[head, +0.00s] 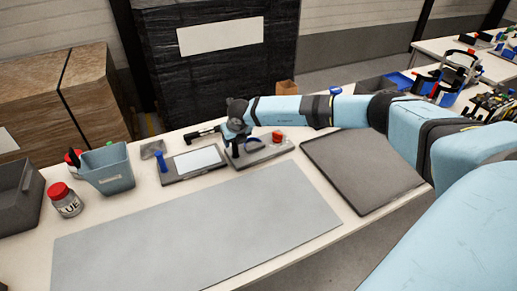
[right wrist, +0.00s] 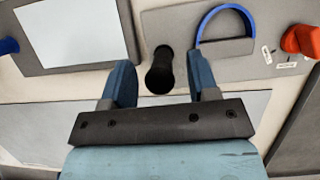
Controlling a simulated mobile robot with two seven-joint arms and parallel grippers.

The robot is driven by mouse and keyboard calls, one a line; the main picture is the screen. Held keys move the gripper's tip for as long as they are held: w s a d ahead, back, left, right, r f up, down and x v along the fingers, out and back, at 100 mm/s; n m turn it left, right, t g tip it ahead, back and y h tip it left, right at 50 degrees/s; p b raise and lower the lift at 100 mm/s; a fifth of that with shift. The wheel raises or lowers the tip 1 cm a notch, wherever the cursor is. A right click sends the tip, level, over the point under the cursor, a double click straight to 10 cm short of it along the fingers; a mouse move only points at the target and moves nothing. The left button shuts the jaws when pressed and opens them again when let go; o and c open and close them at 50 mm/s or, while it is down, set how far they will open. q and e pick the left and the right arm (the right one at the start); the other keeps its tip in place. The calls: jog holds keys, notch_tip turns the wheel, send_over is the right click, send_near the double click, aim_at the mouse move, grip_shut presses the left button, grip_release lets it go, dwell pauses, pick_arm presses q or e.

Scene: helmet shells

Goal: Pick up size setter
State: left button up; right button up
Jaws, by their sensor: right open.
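I cannot tell for sure which object is the size setter. My right gripper (head: 238,146) is above the small grey tray (head: 274,153) in the head view. In the right wrist view its two blue fingers (right wrist: 161,88) are spread apart. A black, rounded upright piece (right wrist: 160,72) shows between and just beyond them, not clasped. A blue arched band (right wrist: 228,9) stands on the tray to its right and also shows in the head view (head: 254,143). A red knob-like part (head: 277,136) sits on the same tray. My left gripper is not in view.
A tray with a white panel (head: 197,160) and a blue upright piece (head: 161,161) is left of the gripper. A blue-grey bin (head: 107,172) and a red-lidded glue jar (head: 66,202) stand further left. The grey mat (head: 200,232) in front is clear. A dark flat panel (head: 361,169) lies right.

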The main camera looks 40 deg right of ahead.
grip_shut()
dwell(0.3)
